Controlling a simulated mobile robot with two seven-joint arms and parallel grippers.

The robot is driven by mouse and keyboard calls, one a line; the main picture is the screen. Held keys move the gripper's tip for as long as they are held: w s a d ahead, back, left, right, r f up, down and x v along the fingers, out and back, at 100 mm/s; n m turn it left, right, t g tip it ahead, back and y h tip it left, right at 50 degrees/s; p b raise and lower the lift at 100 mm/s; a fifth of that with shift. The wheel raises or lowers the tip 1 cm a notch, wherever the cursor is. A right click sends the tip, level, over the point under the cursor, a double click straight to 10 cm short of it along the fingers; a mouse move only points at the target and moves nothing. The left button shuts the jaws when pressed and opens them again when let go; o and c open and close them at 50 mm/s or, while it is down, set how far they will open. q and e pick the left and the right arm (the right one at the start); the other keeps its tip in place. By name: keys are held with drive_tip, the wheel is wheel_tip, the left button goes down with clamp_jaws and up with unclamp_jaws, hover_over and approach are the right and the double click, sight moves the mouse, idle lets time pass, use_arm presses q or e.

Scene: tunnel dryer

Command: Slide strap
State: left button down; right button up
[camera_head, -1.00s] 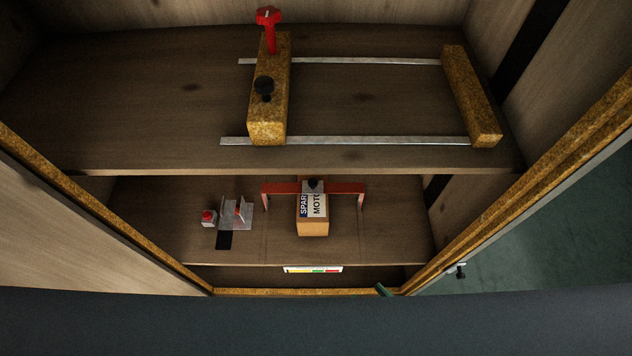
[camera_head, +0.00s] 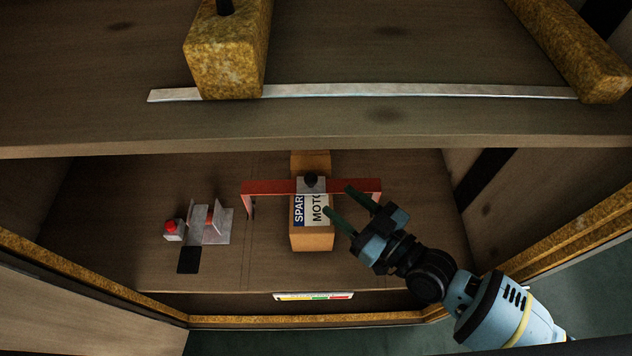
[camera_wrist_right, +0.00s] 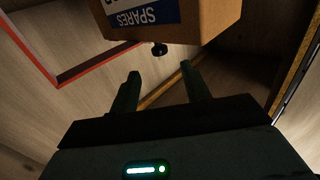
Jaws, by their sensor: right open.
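A red strap-like bar (camera_head: 265,187) with bent-down ends spans a cardboard box (camera_head: 312,240) on the lower shelf. A black knob (camera_head: 310,179) sits at the bar's middle, above the box's "SPARES MOTOR" label. My right gripper (camera_head: 339,200) is open and empty, its fingers pointing up-left near the box's right side and the bar's right part. In the right wrist view, the fingers (camera_wrist_right: 160,70) point toward the box (camera_wrist_right: 210,15) and the small black knob (camera_wrist_right: 159,49); the red bar (camera_wrist_right: 95,68) is at upper left. I cannot tell whether anything touches. My left gripper is out of view.
Left of the box stand a metal bracket (camera_head: 219,232), a red-button unit (camera_head: 173,230) and a black pad (camera_head: 189,260). A coloured label (camera_head: 314,296) marks the front edge.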

sight(315, 181)
drive_tip(key=shift+r, duration=0.1)
drive_tip(key=shift+b+x, duration=0.45)
drive_tip(key=shift+x, duration=3.45)
drive_tip(key=shift+c, duration=0.5)
clamp_jaws()
